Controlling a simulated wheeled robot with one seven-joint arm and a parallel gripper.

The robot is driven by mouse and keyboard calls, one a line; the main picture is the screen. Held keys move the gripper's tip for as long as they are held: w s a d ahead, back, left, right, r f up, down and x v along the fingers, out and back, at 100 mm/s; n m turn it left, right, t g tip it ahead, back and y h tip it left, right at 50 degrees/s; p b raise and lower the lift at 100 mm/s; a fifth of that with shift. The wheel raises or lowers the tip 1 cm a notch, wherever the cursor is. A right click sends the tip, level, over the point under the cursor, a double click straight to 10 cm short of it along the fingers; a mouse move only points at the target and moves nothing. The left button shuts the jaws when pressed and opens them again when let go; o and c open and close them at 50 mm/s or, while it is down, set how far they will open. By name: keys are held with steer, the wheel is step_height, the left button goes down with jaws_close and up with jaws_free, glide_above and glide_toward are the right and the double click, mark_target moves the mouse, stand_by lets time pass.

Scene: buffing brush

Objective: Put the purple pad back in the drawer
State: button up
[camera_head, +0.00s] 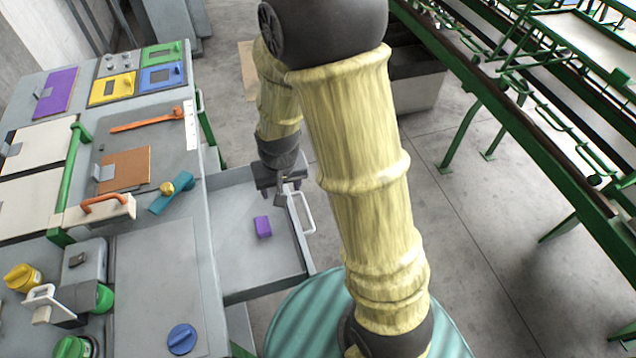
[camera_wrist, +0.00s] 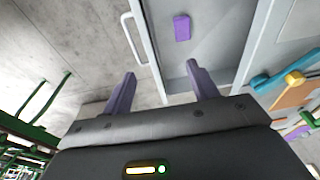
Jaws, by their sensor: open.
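The purple pad (camera_head: 263,227) lies on the floor of the open grey drawer (camera_head: 235,266), towards its handle side. It also shows in the wrist view (camera_wrist: 182,27), lying flat beyond my fingers. My gripper (camera_head: 284,198) is at the drawer's handle end, above and apart from the pad. The drawer's white handle (camera_head: 302,212) is beside my gripper and shows in the wrist view (camera_wrist: 133,38) beyond the left finger.
The worktop left of the drawer holds a teal and yellow tool (camera_head: 170,195), an orange wrench (camera_head: 147,119), a brown board (camera_head: 124,170) and a blue knob (camera_head: 181,339). A purple panel (camera_head: 57,91) lies at the far left.

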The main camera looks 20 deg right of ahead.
steer(key=s+d+r, duration=0.6)
steer(key=s+r, duration=0.2)
steer(key=shift+d+t, duration=0.4)
